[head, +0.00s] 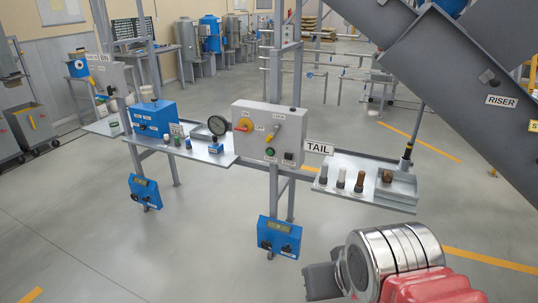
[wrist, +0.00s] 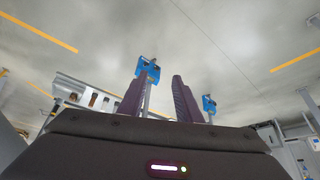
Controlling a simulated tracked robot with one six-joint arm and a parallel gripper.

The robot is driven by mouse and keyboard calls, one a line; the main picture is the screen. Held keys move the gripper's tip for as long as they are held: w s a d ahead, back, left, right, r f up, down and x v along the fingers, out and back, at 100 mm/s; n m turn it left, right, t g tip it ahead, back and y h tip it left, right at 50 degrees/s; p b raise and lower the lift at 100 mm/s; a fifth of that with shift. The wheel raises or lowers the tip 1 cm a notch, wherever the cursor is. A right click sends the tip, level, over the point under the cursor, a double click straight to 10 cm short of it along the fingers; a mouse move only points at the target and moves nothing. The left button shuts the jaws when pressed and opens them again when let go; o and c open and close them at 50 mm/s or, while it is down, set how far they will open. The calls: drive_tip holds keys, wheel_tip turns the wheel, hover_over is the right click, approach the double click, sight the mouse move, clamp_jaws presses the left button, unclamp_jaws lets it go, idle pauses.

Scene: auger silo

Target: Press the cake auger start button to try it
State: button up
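A grey control box (head: 270,133) stands on a frame in the middle of the head view. In the head view my arm is at the lower right, well apart from the box.
A shelf with several small cylinders (head: 341,177) lies right of the box, under a TAIL sign (head: 319,148). Blue panels (head: 279,237) hang low. A RISER chute (head: 470,80) slants overhead at right. The front floor is clear.

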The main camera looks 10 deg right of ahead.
drive_tip(key=shift+c, duration=0.4)
clamp_jaws()
idle(1.3)
